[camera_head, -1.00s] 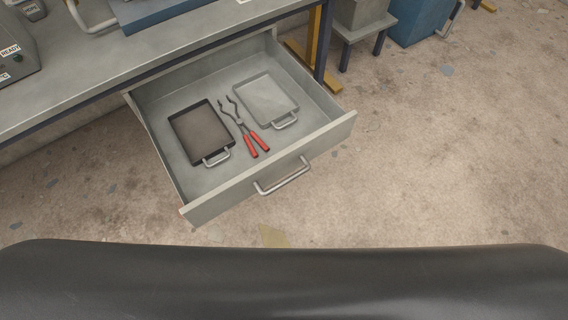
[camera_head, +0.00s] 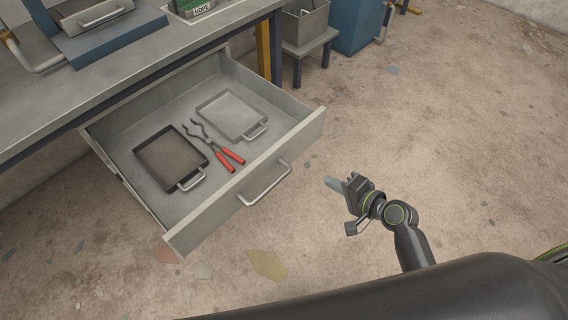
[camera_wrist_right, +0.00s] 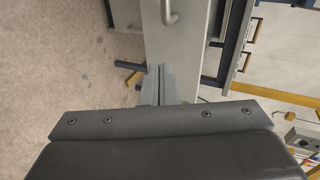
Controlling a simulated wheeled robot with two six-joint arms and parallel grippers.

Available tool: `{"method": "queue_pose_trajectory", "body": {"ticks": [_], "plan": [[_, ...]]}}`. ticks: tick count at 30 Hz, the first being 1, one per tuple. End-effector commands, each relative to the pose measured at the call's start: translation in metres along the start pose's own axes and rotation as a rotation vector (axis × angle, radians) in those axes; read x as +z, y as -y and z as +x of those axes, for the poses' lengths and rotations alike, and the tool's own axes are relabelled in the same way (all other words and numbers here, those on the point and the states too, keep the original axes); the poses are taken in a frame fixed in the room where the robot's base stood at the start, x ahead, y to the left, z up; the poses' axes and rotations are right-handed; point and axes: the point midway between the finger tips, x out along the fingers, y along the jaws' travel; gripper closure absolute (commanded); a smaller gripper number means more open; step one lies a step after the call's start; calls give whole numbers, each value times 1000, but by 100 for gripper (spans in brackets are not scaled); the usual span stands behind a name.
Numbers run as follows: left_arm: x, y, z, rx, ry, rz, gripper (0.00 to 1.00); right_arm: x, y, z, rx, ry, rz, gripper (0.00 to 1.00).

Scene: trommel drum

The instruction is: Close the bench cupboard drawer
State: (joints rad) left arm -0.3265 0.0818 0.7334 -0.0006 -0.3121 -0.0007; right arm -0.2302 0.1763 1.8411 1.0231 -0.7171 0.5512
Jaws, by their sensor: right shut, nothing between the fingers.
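The bench cupboard drawer (camera_head: 250,185) stands pulled far out from under the bench in the head view. Its bar handle (camera_head: 265,184) is on the front panel. In it lie a dark tray (camera_head: 170,158), a light grey tray (camera_head: 232,115) and red-handled tongs (camera_head: 228,158). My right gripper (camera_head: 332,183) is shut and empty, to the right of the drawer front and apart from it. In the right wrist view the shut fingers (camera_wrist_right: 158,84) point at the drawer front (camera_wrist_right: 158,45), with part of the handle (camera_wrist_right: 170,14) at the top. My left gripper is not in view.
The grey bench top (camera_head: 130,85) runs along the upper left, with a blue-based device (camera_head: 115,38) on it. A grey bin on a stool (camera_head: 305,40) and a blue cabinet (camera_head: 355,25) stand beyond. The floor (camera_head: 450,130) to the right is clear.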

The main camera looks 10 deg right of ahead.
Motion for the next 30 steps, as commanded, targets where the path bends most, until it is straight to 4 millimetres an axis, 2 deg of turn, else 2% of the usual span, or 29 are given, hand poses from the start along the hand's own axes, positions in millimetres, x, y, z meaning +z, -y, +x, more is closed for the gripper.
{"method": "queue_pose_trajectory", "body": {"ticks": [1,3,6,10,14,24,30], "plan": [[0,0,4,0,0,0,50,4,16,-2,-42,20,10,100],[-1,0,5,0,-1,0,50,8,33,-6,-82,43,26,100],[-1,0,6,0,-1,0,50,12,46,-8,-110,61,38,100],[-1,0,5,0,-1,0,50,13,50,1,-117,65,43,100],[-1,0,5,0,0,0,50,14,52,23,-117,65,44,100],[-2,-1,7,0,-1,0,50,19,60,94,-115,64,41,100],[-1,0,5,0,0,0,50,20,71,118,-113,64,40,100]]}}
